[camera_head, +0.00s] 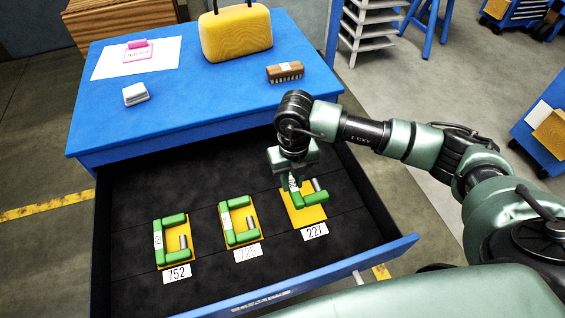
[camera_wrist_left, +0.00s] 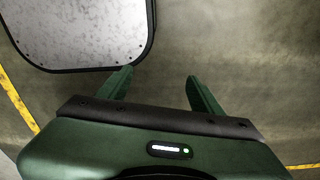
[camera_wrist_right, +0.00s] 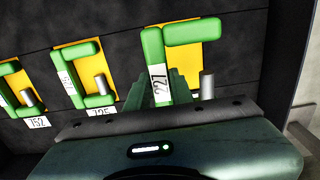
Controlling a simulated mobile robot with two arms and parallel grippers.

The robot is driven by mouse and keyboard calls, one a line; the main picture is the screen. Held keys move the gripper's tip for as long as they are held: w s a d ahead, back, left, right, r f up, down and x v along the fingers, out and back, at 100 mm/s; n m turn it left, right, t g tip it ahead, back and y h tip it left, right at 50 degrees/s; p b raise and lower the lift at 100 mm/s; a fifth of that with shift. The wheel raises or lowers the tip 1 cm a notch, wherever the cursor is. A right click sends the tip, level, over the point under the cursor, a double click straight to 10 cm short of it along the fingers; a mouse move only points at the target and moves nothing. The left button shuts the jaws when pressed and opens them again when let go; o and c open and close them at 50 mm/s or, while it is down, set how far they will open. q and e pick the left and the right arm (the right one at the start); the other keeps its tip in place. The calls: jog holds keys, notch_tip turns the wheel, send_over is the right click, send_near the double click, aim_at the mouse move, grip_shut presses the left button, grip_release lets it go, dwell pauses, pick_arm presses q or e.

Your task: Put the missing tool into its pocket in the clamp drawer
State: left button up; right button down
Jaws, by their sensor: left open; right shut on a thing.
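My right gripper (camera_head: 292,174) is shut on a green C-shaped clamp (camera_head: 313,199) with a white label, at the drawer's right-hand pocket. This clamp also shows in the right wrist view (camera_wrist_right: 153,48), its label reading 227. The yellow pocket (camera_head: 305,215) lies under the clamp, with the tag 227 (camera_head: 314,231) in front. The clamp looks offset from the pocket; I cannot tell whether it touches. Green clamps 752 (camera_head: 158,243) and 725 (camera_head: 226,222) lie in their yellow pockets in the open drawer (camera_head: 130,205). My left gripper (camera_wrist_left: 160,85) is open and empty.
The blue cabinet top (camera_head: 190,105) holds a yellow case (camera_head: 236,35), a brush (camera_head: 285,73), a white block (camera_head: 136,94) and a paper with a pink item (camera_head: 137,50). The drawer's right wall (camera_head: 365,205) stands close to the held clamp.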

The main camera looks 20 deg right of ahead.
jog(key=shift+s+f+b, duration=0.45)
jog(key=shift+s+f, duration=0.05)
jog(key=shift+f, duration=0.35)
notch_tip(320, 180, down, 4)
jog(key=b, duration=0.3)
jog(key=shift+w+f, duration=0.15)
jog(key=shift+f+b, duration=0.55)
jog(key=shift+b, duration=0.05)
pick_arm(q)
jog(key=s+f, duration=0.3)
jog(key=f, duration=0.2)
jog(key=shift+f, duration=0.15)
jog(key=shift+s, duration=0.1)
jog(key=shift+f+b, duration=0.3)
jog(key=shift+f+b, duration=0.55)
pick_arm(e)
jog(key=shift+f, duration=0.55)
